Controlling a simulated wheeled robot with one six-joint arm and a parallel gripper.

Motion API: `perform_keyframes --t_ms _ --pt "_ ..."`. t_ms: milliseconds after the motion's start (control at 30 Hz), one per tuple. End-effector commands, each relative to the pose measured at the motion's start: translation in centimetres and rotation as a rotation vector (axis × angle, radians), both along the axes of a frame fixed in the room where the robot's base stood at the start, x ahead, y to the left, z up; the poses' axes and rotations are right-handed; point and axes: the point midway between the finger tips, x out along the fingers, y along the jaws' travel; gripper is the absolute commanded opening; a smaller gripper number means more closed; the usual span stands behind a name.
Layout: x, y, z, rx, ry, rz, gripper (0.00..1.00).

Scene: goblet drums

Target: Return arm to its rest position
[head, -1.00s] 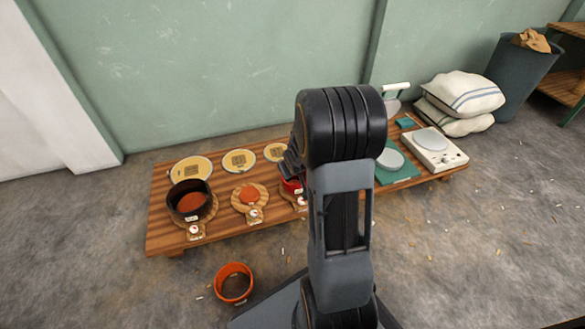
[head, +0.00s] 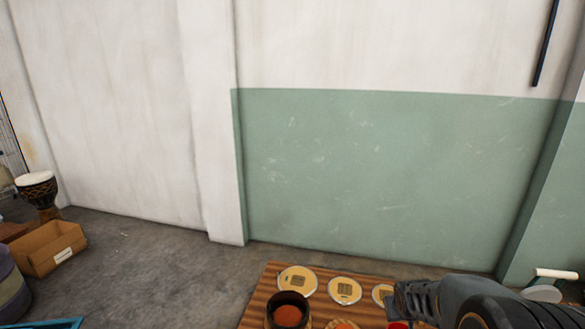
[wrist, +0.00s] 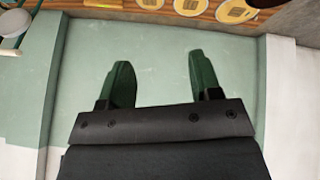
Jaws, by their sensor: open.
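My dark arm shows at the lower right of the head view, cut off by the bottom edge. My gripper (head: 402,300) is at its left end, over the low slatted wooden table (head: 258,306). In the wrist view my gripper (wrist: 160,72) has its two dark green-looking fingers well apart, with only the green wall (wrist: 155,78) showing between them. It is open and holds nothing. Part of a red object (head: 398,325) shows just below it in the head view, mostly cut off.
Yellow discs (head: 297,280) and a dark pot with orange contents (head: 288,315) are on the table. The wall is close behind it. A cardboard box (head: 50,248) and a goblet drum (head: 38,190) stand at far left. Bare floor (head: 180,270) lies between.

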Motion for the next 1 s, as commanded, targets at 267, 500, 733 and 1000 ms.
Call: perform_keyframes --t_ms 267,500,733,1000 --pt "-4.9 5.7 18.8 0.066 0.064 0.002 0.58" --pt "-9.9 9.8 29.5 0.136 0.128 0.022 0.58" --pt "-13.3 12.1 35.2 0.185 0.173 0.046 0.58" --pt "-14.8 12.8 36.8 0.205 0.196 0.058 0.58"
